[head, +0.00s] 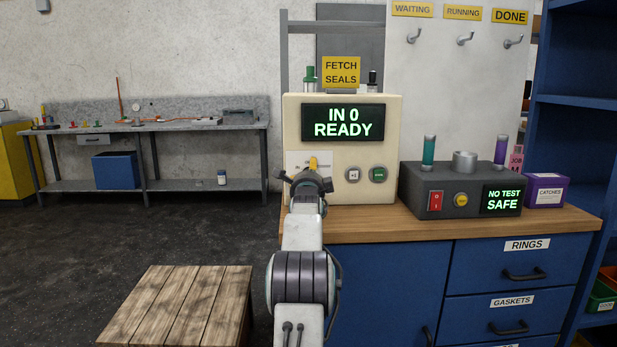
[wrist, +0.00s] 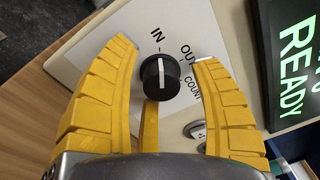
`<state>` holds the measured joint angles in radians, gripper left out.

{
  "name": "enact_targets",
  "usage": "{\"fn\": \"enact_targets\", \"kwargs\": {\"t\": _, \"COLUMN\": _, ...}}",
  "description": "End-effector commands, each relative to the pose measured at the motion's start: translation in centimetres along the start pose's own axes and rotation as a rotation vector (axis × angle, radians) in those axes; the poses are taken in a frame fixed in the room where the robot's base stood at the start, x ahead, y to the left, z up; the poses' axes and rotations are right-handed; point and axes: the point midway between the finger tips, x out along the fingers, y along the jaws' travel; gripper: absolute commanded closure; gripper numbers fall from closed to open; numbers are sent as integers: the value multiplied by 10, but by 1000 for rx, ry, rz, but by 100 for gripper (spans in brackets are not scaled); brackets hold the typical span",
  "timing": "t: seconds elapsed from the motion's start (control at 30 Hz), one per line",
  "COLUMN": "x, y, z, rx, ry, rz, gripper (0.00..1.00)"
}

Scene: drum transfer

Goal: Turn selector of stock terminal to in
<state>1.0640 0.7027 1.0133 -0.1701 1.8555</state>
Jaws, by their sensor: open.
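The stock terminal (head: 294,115) is a cream box on the wooden counter, and its screen (head: 343,123) reads "IN 0 READY". Its selector is a round black knob (wrist: 160,77) with a white pointer line, on a pale plate (wrist: 115,50) marked IN, OUT and COUNT. In the wrist view the line points up the picture, towards the IN mark. My gripper (wrist: 165,51) is open, its yellow fingers on either side of the knob, apparently apart from it. In the head view my gripper (head: 313,165) hides the knob.
Right of the selector are two round buttons, one grey (head: 353,174) and one green (head: 378,174). A dark tester box (head: 410,190) stands right of the terminal. A slatted wooden platform (head: 180,305) stands at lower left; dark floor lies beyond it.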

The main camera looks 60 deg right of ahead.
Motion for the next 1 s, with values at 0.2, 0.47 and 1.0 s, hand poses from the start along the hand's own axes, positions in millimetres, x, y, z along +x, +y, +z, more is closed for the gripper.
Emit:
{"fn": "enact_targets", "kwargs": {"t": 0.2, "x": -1, "y": 0, "z": -1, "rx": 1, "ry": 1, "rz": 1, "gripper": 42}}
{"fn": "enact_targets", "kwargs": {"t": 0.47, "x": -12, "y": 0, "z": 0, "rx": 1, "ry": 1, "rz": 2, "gripper": 42}}
{"fn": "enact_targets", "kwargs": {"t": 1.0, "x": -72, "y": 0, "z": 0, "rx": 0, "ry": 0, "rz": 1, "gripper": 42}}
